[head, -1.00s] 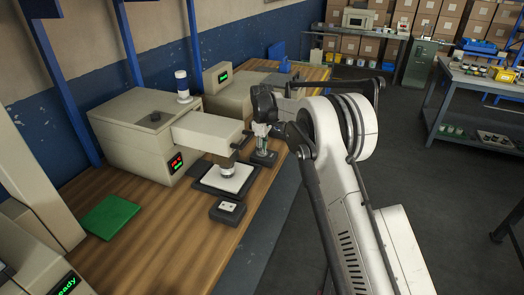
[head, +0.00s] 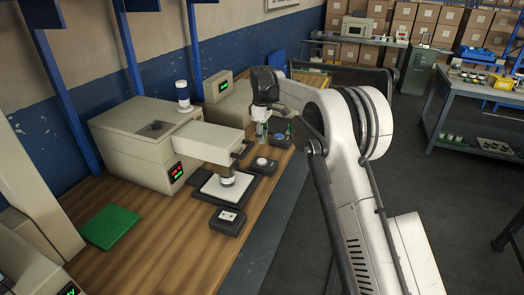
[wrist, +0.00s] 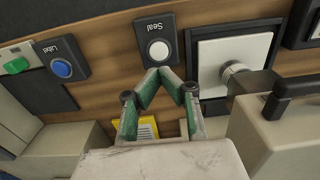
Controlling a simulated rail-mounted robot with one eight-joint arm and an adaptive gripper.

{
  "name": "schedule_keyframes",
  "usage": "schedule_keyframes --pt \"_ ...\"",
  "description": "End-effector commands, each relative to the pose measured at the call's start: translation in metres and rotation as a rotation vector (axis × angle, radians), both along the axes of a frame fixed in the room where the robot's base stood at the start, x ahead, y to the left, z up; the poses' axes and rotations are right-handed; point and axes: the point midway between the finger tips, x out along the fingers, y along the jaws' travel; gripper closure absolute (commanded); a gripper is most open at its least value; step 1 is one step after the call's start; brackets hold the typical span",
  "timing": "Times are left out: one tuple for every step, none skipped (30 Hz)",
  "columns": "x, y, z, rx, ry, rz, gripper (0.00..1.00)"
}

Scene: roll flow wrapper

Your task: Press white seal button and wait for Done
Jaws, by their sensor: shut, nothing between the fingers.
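The white seal button (wrist: 159,50) sits on a dark box labelled Seal in the wrist view, on the wooden bench. The head view shows the same button (head: 262,161) beside the machine's pressing head. My gripper (wrist: 163,73) is shut and empty, its fingertips together just below the button in the wrist picture. In the head view my gripper (head: 262,140) hangs over the bench near the button box, with a visible gap above it.
A white plate on a black base (head: 222,190) lies under the pressing head, close to the button. A second dark box (head: 229,217) stands in front of it. A box labelled Label has a blue button (wrist: 61,68). A green pad (head: 109,227) lies at left.

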Motion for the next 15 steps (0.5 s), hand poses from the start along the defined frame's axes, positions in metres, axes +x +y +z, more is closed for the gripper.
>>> schedule_keyframes --pt "0.000 0.000 0.009 0.000 0.000 0.000 1.00" --pt "0.000 0.000 0.013 0.000 0.000 0.000 1.00" --pt "0.000 0.000 0.019 0.000 0.000 0.000 1.00" --pt "0.000 0.000 0.022 0.000 0.000 0.000 1.00" --pt "0.000 0.000 0.025 0.000 0.000 0.000 1.00" --pt "0.000 0.000 0.029 0.000 0.000 0.000 1.00" --pt "0.000 0.000 0.031 0.000 0.000 0.000 1.00" --pt "0.000 0.000 0.033 0.000 0.000 0.000 1.00" --pt "0.000 0.000 0.035 0.000 0.000 0.000 1.00" --pt "0.000 0.000 0.036 0.000 0.000 0.000 1.00" --pt "0.000 0.000 0.037 0.000 0.000 0.000 1.00" --pt "0.000 0.000 0.037 0.000 0.000 0.000 1.00" --pt "0.000 0.000 0.038 0.000 0.000 0.000 1.00" --pt "0.000 0.000 0.038 0.000 0.000 0.000 1.00" --pt "0.000 0.000 0.038 0.000 0.000 0.000 1.00"
